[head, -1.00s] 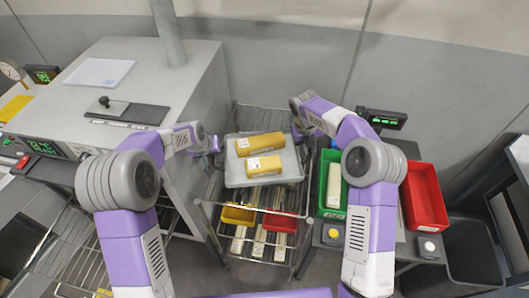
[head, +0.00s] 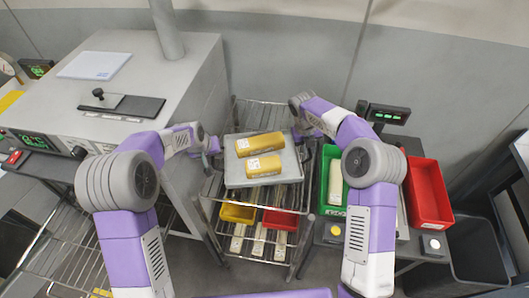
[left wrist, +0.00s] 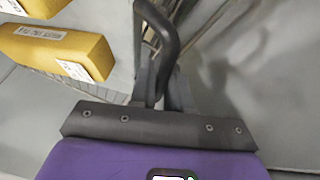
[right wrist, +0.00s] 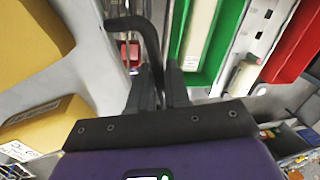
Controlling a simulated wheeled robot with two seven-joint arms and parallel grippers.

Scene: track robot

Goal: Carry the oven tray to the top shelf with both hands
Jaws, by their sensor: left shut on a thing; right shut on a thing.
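The grey oven tray (head: 236,179) carries two yellow loaf-shaped items with labels, a rear one (head: 262,144) and a front one (head: 263,167). It is at the wire shelf rack (head: 209,213), over its upper part. I cannot tell whether it touches the shelf. My left gripper (head: 214,146) is shut on the tray's left handle, a dark loop in the left wrist view (left wrist: 168,40). My right gripper (head: 300,133) is shut on the right handle, a dark loop in the right wrist view (right wrist: 150,45). The tray looks about level.
Lower in the rack are a yellow bin (head: 237,213), a red bin (head: 280,220) and several pale bars. A grey oven-like machine (head: 120,75) stands close left. At right are a green bin (head: 331,200) and a red bin (head: 428,192).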

